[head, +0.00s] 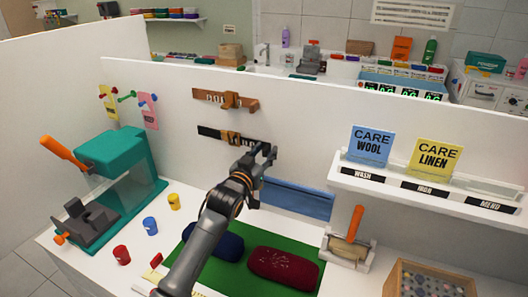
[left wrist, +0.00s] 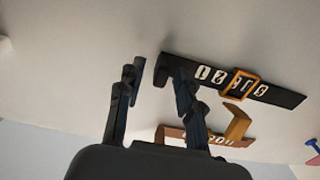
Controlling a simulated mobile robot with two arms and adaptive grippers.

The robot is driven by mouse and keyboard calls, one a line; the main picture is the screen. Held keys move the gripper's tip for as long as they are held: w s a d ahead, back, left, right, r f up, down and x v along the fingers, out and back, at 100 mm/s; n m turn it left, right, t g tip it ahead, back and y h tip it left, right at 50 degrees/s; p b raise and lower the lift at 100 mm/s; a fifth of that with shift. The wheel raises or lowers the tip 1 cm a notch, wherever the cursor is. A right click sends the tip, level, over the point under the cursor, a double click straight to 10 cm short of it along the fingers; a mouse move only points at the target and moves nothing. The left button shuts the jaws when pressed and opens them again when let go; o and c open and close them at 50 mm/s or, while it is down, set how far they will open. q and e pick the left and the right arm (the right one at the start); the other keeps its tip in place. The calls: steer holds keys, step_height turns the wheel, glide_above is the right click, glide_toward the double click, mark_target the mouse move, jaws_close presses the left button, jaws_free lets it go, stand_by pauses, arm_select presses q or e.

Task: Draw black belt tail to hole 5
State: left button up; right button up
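The black belt (head: 209,131) is mounted on the white partition wall, with pale markings and an orange-brown buckle frame (head: 231,138) around it. In the left wrist view the black belt (left wrist: 287,94) runs across the upper right, with its orange frame (left wrist: 240,89) around the strap. My left gripper (head: 268,151) is at the right end of the belt. In the left wrist view its fingers (left wrist: 157,78) stand apart, with the belt's dark end close to the right finger. The finger hides part of this end, and contact cannot be told. My right gripper is not in view.
A brown belt (head: 213,96) hangs above the black one. A blue strip (head: 298,199) is on the wall to the lower right. A teal press (head: 115,155) stands at left. A shelf (head: 430,193) with care cards juts out at right. Dark red and blue cushions lie on a green mat (head: 308,270).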

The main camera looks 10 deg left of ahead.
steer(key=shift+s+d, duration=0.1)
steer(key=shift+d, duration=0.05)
arm_select(q)
steer(key=shift+c, duration=0.8)
jaws_close()
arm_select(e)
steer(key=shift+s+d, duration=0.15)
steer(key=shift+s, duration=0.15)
arm_select(q)
steer(key=d, duration=0.3)
steer(key=shift+s+d, duration=0.15)
steer(key=shift+s, duration=0.25)
steer(key=shift+d, duration=0.35)
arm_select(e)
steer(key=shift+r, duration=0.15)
arm_select(q)
steer(key=shift+a, duration=0.1)
